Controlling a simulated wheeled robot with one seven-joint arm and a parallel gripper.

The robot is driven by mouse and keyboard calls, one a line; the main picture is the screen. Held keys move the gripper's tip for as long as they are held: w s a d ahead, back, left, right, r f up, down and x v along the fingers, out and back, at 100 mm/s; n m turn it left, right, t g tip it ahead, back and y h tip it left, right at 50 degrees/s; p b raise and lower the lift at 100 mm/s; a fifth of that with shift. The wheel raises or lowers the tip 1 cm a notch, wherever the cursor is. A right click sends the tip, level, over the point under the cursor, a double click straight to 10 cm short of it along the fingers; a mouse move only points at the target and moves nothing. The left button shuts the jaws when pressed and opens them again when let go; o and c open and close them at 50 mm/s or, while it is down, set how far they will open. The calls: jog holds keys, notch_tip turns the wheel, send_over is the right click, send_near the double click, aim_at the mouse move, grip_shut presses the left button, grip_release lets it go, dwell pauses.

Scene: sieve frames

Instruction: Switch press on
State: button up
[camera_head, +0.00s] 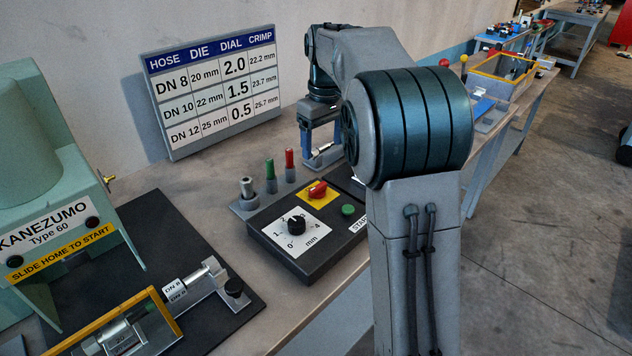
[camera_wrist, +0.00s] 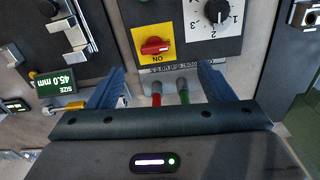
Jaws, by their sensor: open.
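The press's red rotary switch (camera_head: 317,190) sits on a yellow plate on top of the dark control box (camera_head: 312,258). In the wrist view the red switch (camera_wrist: 155,46) lies crosswise on its plate, with the word ON beside it, upside down. I cannot tell its setting for sure. My gripper (camera_head: 321,142) is behind the box, pointing down, its blue fingers spread. In the wrist view my gripper (camera_wrist: 161,82) is open and empty, with the switch ahead of the gap between the fingers, not touched. The press (camera_head: 40,200) stands at the left.
The box also carries a black dial knob (camera_head: 296,225) and a green button (camera_head: 348,210). Upright grey, green (camera_head: 270,176) and red (camera_head: 290,165) pegs stand just behind it. A display reading 45.0 mm (camera_wrist: 52,84) is beside my gripper. A chart (camera_head: 215,90) leans at the wall.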

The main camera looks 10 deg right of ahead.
aim_at(318, 186)
jog(key=shift+n, duration=0.5)
jog(key=w+f, duration=0.1)
jog(key=f, duration=0.4)
jog(key=w+f, duration=0.1)
jog(key=f, duration=0.4)
jog(key=w+f, duration=0.1)
jog(key=f, duration=0.4)
jog(key=shift+w+a, duration=0.2)
jog(key=shift+w, duration=0.05)
jog(key=shift+c, duration=0.3)
jog(key=c, duration=0.9)
